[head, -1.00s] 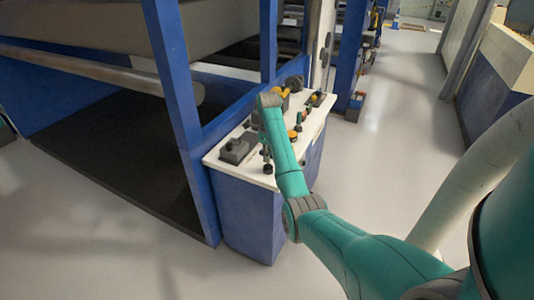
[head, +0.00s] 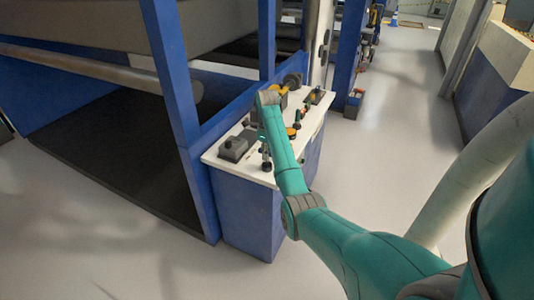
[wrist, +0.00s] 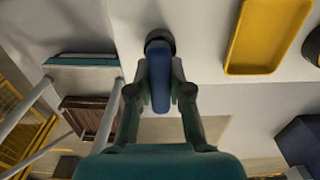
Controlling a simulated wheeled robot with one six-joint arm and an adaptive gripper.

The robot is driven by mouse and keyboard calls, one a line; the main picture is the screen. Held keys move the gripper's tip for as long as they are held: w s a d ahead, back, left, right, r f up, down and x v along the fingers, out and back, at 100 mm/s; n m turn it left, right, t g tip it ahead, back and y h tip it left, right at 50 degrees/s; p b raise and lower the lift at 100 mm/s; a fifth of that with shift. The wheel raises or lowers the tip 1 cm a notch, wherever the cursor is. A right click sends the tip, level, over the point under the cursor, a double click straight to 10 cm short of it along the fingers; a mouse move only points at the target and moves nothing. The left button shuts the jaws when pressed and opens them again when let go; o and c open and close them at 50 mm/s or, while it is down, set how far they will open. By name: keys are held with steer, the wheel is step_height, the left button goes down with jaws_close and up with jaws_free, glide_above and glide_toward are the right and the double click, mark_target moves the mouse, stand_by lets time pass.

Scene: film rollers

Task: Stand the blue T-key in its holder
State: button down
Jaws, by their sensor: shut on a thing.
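The blue T-key (wrist: 159,82) is between the fingers of my gripper (wrist: 158,94) in the wrist view. The gripper is shut on it. The blue part shows as an upright rounded bar from this side. A dark round piece (wrist: 159,37) is at its far end. I cannot tell whether this is the holder or part of the key, or whether the two touch. In the head view my arm covers most of the gripper and the key, above the white tabletop (head: 220,161). I cannot make out the holder for certain there.
A grey box with a dark knob (head: 235,148) stands on the tabletop left of my arm. Several small tools stand on its right side. A yellow tray (wrist: 266,38) lies right of the key in the wrist view. A blue post (head: 172,85) rises behind the cabinet's left side.

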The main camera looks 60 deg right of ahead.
steer(key=c, duration=1)
jaws_free()
steer(key=shift+o, duration=0.3)
steer(key=shift+f, duration=0.1)
steer(key=o, duration=0.3)
steer(key=shift+o, duration=0.2)
